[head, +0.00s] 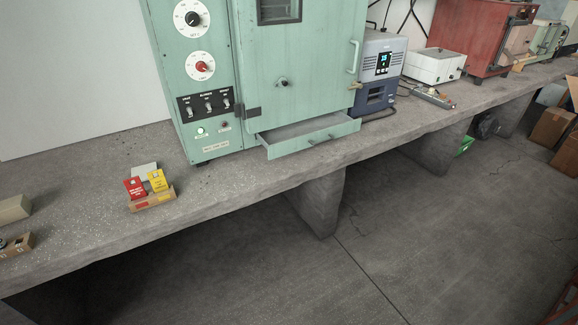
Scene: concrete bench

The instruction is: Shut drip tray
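A pale green oven-like machine (209,80) stands on the concrete bench. Its drip tray (312,138) is a shallow drawer at the bottom, below the closed main door (322,75). The tray is pulled out toward the front, and part of its inside shows. A vertical door handle (356,57) is on the right of the machine. Neither of my grippers is in view.
A small box with red and yellow packets (151,193) sits on the bench (80,221) left of the machine. A blue device (379,73), a white box (437,66) and a red cabinet (474,38) stand to the right. The floor (440,240) in front is open; cardboard boxes (553,127) lie far right.

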